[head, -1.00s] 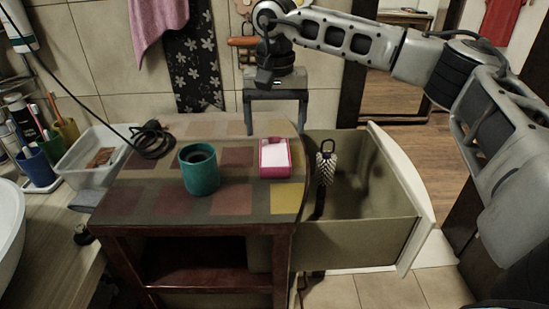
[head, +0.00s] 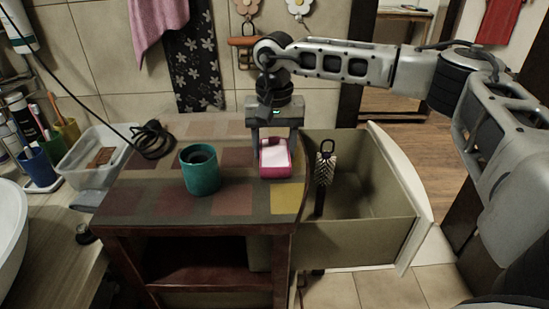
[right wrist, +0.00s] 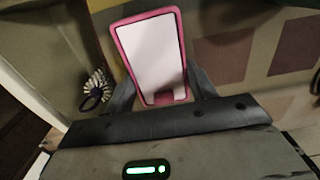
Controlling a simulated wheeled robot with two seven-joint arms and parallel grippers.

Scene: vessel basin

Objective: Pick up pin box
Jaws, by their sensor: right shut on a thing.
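The pin box, a small pink box with a white top (head: 275,159), sits at the right side of the checkered cabinet top (head: 232,202). My right gripper (head: 276,145) is lowered over it from above, its fingers on either side, shut on the box. In the right wrist view the pin box (right wrist: 150,55) lies between the two dark fingers (right wrist: 160,95). Whether it is lifted off the top is hard to tell; it looks close to the surface. My left gripper is not in view.
A teal cup (head: 200,172) stands left of the box. An open drawer (head: 365,235) with a round brush (head: 325,170) is on the right. A black cable (head: 150,140) and a clear bin (head: 85,160) are at the left.

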